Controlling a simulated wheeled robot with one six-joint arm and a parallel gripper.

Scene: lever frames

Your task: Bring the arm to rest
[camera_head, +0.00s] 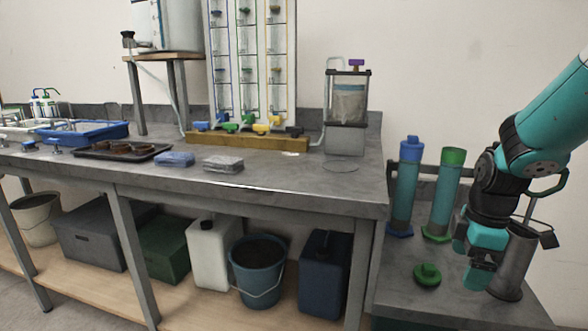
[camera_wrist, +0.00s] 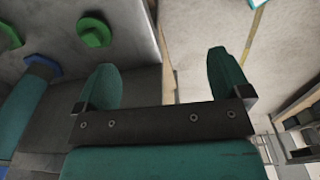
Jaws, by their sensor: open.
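My arm hangs at the right side of the head view, its teal links bent downward. In the head view the fingertips are partly hidden by the gripper body.
A green cap (camera_head: 427,275), a blue-capped cylinder (camera_head: 407,185) and a green-capped cylinder (camera_head: 444,190) stand near my gripper. A grey metal cylinder (camera_head: 514,265) is close behind my arm. Floor shows in the wrist view.

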